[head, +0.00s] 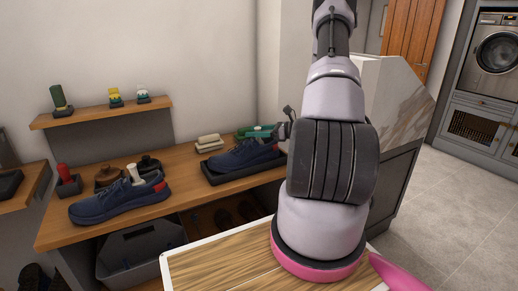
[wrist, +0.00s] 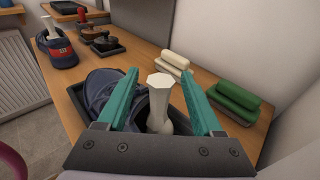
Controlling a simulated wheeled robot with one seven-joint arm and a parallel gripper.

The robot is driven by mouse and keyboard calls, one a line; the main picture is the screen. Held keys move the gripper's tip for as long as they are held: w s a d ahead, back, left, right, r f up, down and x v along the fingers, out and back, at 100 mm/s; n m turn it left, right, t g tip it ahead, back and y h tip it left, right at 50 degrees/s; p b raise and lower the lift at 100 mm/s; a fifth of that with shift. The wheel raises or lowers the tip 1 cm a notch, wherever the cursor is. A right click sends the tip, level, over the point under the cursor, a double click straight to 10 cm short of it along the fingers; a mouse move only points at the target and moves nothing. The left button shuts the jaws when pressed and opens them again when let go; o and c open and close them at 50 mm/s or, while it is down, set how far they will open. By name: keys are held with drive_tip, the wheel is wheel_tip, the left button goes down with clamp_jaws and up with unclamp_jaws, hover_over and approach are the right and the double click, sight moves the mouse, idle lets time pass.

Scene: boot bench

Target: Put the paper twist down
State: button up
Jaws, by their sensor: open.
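The white paper twist (wrist: 158,98) stands upright in the wrist view, its lower part in or at the opening of a dark blue shoe (wrist: 100,92). That shoe (head: 243,156) sits in a black tray (head: 222,178) on the wooden bench in the head view. My gripper (wrist: 160,75) is open, with one teal finger on each side of the twist and a visible gap on both sides. The twist's lower end is hidden by my gripper body. In the head view the twist cannot be made out near my gripper (head: 264,131).
Cream blocks (head: 209,143) and green blocks (wrist: 234,98) lie close by, near the wall. A second blue shoe (head: 118,200) holds another white twist (head: 133,173). A small shelf (head: 100,115) is above the bench (head: 185,170).

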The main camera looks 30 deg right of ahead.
drive_tip(key=shift+x, duration=1)
clamp_jaws()
